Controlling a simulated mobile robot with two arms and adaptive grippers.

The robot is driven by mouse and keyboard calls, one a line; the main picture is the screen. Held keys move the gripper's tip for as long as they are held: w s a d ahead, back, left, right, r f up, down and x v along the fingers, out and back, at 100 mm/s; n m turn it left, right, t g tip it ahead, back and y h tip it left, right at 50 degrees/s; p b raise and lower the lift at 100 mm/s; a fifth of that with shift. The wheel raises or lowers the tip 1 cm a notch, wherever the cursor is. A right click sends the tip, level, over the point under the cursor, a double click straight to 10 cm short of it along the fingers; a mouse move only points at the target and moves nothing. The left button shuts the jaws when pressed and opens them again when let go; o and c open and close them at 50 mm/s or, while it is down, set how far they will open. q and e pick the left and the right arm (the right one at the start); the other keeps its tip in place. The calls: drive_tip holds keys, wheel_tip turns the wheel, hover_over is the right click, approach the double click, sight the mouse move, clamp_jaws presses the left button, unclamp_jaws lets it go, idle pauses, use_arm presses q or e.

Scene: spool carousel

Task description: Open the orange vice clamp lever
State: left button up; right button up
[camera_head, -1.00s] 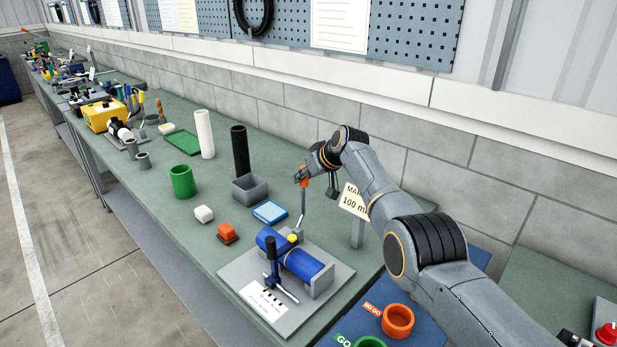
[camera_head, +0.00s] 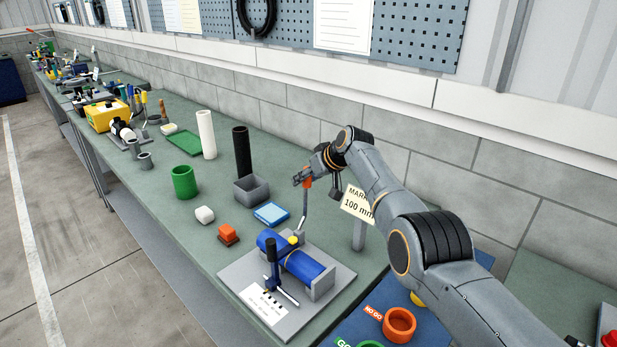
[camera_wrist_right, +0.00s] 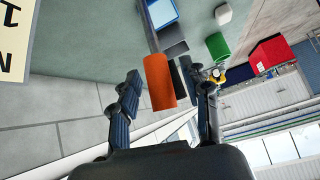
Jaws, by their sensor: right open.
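The clamp lever is an upright grey rod (camera_head: 304,212) with an orange grip (camera_head: 307,183) on its top end. It rises from the vice, beside a yellow knob (camera_head: 294,240). The vice holds a blue cylinder (camera_head: 306,266) on a grey base plate (camera_head: 236,271). My right gripper (camera_head: 298,179) is open, at the height of the orange grip. In the right wrist view the orange grip (camera_wrist_right: 159,82) lies between the two spread fingers (camera_wrist_right: 162,76). I cannot tell whether either finger touches it. My left gripper is not in view.
A label sign (camera_head: 357,204) stands on a grey post right of the lever. A grey box (camera_head: 250,191), a black tube (camera_head: 241,152) and a blue tray (camera_head: 271,214) stand behind the vice. A blue mat (camera_head: 350,328) with orange and green rings lies in front.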

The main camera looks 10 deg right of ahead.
drive_tip(key=shift+r, duration=0.1)
drive_tip(key=shift+s+d+r, duration=0.35)
drive_tip(key=shift+s+r, duration=0.05)
drive_tip(key=shift+r, duration=0.1)
drive_tip(key=v, duration=1)
drive_tip(key=shift+s, duration=0.2)
drive_tip(key=shift+r, duration=0.15)
